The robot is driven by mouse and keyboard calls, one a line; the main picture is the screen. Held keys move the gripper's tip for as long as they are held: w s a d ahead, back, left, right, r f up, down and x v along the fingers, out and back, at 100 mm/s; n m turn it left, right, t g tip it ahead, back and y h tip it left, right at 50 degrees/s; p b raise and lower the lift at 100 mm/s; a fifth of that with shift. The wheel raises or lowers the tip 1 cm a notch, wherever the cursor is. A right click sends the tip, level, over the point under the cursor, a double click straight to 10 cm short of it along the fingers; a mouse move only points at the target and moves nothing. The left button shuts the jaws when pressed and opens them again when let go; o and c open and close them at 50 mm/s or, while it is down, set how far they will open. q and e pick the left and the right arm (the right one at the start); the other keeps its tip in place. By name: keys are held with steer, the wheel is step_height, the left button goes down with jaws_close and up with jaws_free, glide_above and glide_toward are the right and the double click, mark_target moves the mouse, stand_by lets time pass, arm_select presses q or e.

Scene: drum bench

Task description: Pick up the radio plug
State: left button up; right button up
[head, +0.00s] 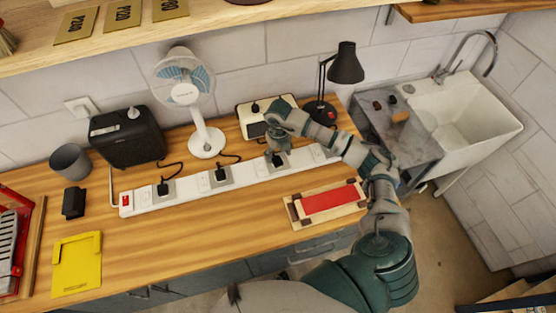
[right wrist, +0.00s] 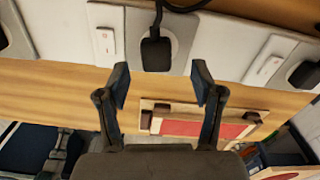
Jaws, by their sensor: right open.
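A long white power strip (head: 190,190) lies on the wooden bench with several black plugs in its sockets. My right gripper (head: 278,151) is over the strip, just above one black plug (head: 278,160), in front of a cream box (head: 244,122) that looks like a radio. In the right wrist view, the gripper (right wrist: 161,78) is open and empty. A black plug (right wrist: 156,52) with its cord stands in its socket, beyond and roughly between the fingertips. I cannot trace its cord to a device. My left gripper is not in view.
Other plugs sit to the left (head: 163,188) and (head: 221,173). A fan (head: 203,138), black box (head: 128,137) and lamp (head: 346,68) stand behind the strip. A red-topped wooden tray (head: 328,200) lies in front.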

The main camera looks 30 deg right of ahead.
mark_target(278, 160)
step_height(278, 160, down, 3)
steer(key=shift+r, duration=0.15)
steer(key=shift+w+a+f+p, duration=0.1)
steer(key=shift+a+f+p, duration=0.15)
steer(key=shift+f, duration=0.2)
steer(key=shift+c, duration=0.4)
steer(key=c, duration=1.2)
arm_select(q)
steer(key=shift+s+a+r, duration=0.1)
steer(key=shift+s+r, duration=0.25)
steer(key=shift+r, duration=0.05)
arm_select(e)
steer(key=shift+d, duration=0.1)
steer(key=shift+r, duration=0.1)
